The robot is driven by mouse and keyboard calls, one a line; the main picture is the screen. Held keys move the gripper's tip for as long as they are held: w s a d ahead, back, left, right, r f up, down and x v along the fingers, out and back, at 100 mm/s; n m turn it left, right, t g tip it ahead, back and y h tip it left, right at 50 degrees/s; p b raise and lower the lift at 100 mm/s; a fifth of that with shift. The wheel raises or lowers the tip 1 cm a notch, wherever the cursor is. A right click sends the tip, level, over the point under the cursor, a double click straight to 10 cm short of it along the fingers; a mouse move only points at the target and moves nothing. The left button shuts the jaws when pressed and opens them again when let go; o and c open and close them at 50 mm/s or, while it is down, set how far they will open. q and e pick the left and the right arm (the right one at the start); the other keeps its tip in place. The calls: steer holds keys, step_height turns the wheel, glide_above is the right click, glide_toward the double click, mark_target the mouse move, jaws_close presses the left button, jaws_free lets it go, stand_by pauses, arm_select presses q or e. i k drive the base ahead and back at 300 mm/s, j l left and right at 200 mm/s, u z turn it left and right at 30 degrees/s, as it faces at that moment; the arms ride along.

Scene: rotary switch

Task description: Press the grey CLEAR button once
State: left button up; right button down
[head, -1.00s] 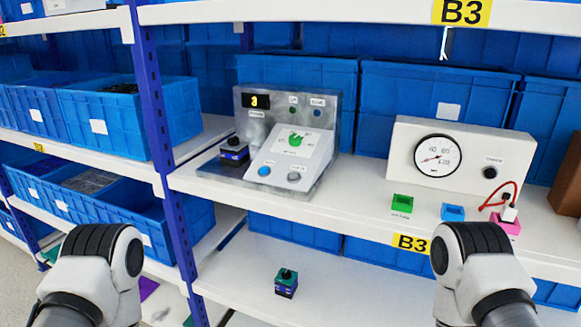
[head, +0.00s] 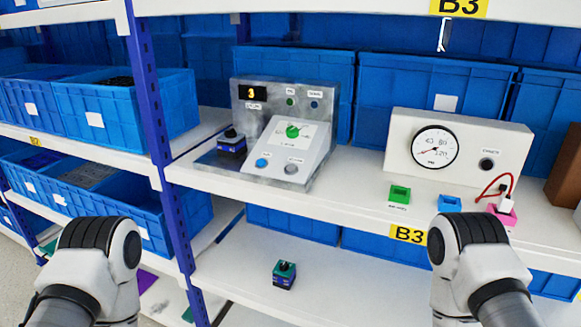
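A grey metal control panel (head: 238,150) stands on the middle shelf, left of centre. Its sloped white face carries a green rotary knob (head: 292,131), a blue button (head: 262,163) at lower left and a grey button (head: 291,169) at lower right. The labels are too small to read. A display (head: 253,93) on the upright back shows a yellow 3. Both my arms show at the bottom left and bottom right, well short of the panel. The fingers of both grippers are not visible, and nothing touches the grey button.
A white gauge box (head: 455,150) stands to the right, with green (head: 399,194), blue (head: 449,203) and pink (head: 503,212) blocks before it. A dark block with a green knob (head: 284,273) sits on the lower shelf. A blue post (head: 160,150) rises left of the panel.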

mark_target(290, 168)
steer(key=i+j+z, duration=0.2)
steer(key=j, duration=0.35)
steer(key=i+j+z, duration=0.2)
steer(key=j, duration=0.4)
steer(key=i+j+z, duration=0.1)
steer(key=j+z, duration=0.15)
steer(key=j, duration=0.35)
steer(key=i+j+z, duration=0.2)
steer(key=j, duration=0.4)
steer(key=k, duration=0.1)
